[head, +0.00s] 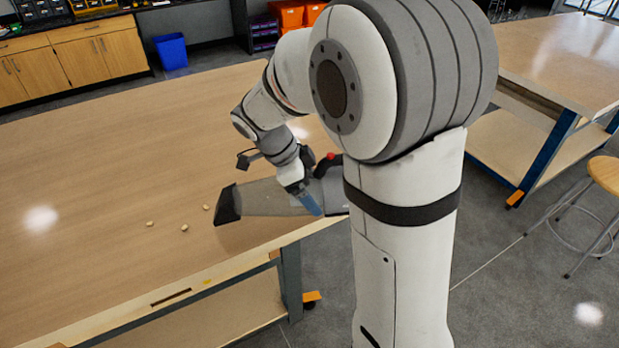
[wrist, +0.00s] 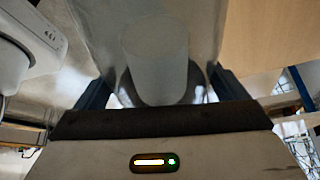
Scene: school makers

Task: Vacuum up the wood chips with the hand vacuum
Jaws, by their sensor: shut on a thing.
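The hand vacuum (head: 265,200) has a translucent grey front, a dark nozzle at its left end and a red button near the handle. It is over the front right part of the wooden table, its nozzle toward the wood chips. I cannot tell if it touches the tabletop. My gripper (head: 307,200) is shut on the vacuum. In the wrist view my gripper's fingers (wrist: 160,92) flank the vacuum body (wrist: 225,155), which has a lit indicator. Three small pale wood chips (head: 184,228) lie just left of the nozzle, apart from it. My arm hides the vacuum's rear.
The wooden table (head: 90,150) is otherwise clear to the left and back. Its front edge runs close below the vacuum. A second table (head: 560,65) and a stool (head: 606,174) stand at the right. A blue bin (head: 171,51) is on the floor behind.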

